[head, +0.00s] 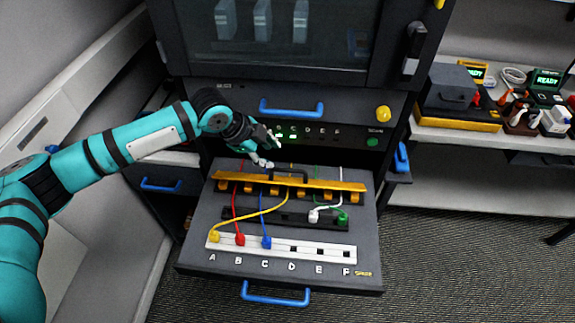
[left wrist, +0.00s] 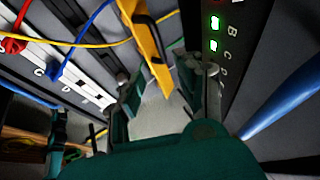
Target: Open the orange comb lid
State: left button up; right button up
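The orange comb lid (head: 330,184) runs across the back of the pulled-out drawer, over the cables, with a black handle in its middle. It also shows in the left wrist view (left wrist: 147,40), its end pointing toward the space between my fingers. My left gripper (head: 271,151) is open and empty, just above and behind the lid near its handle. In the left wrist view the two fingers (left wrist: 166,88) are spread apart, and I see no clear contact with the lid. My right gripper is not in view.
The drawer's front white strip (head: 305,249) has sockets A to F, with yellow, red and blue plugs in A, B and C. White and green plugs sit at the dark middle strip (head: 270,218). The panel with green lights (head: 325,133) stands close behind my gripper.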

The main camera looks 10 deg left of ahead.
aim_at(290, 170)
pick_arm(q)
jog(key=p+x, duration=0.1)
jog(key=x, duration=0.9)
jog(key=shift+w+d+f, duration=0.3)
jog(key=shift+d+f, duration=0.1)
jog(key=shift+f, duration=0.3)
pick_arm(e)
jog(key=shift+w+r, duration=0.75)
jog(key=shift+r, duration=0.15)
pick_arm(q)
jog(key=shift+c, duration=0.2)
